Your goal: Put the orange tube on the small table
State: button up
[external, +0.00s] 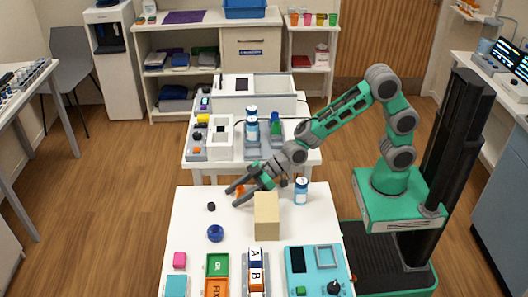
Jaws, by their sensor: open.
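A small orange object (240,190), likely the orange tube, shows between the fingers of my gripper (233,196). My gripper is open and reaches in low from the right over the far edge of the front white table (190,235). The fingers partly hide the orange object, and I cannot tell whether they touch it. A second white table (312,157) stands just behind the front one and bears boxes and bottles. I cannot tell for sure which table is the small table.
A dark small item (211,206) and a blue ring (215,233) lie to the left. Trays, lettered blocks and a teal control panel (318,262) fill the front. The table's left side has some free room.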

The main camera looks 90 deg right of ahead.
jog(key=shift+s+d+r, duration=0.2)
jog(key=shift+s+r, duration=0.25)
jog(key=shift+s+d+r, duration=0.2)
jog(key=shift+s+r, duration=0.2)
jog(key=shift+s, duration=0.05)
notch_tip(320, 180, up, 5)
jog(key=shift+w+a+r, duration=0.1)
jog(key=shift+o, duration=0.5)
jog(key=shift+r+p, duration=0.3)
jog(key=shift+r, duration=0.2)
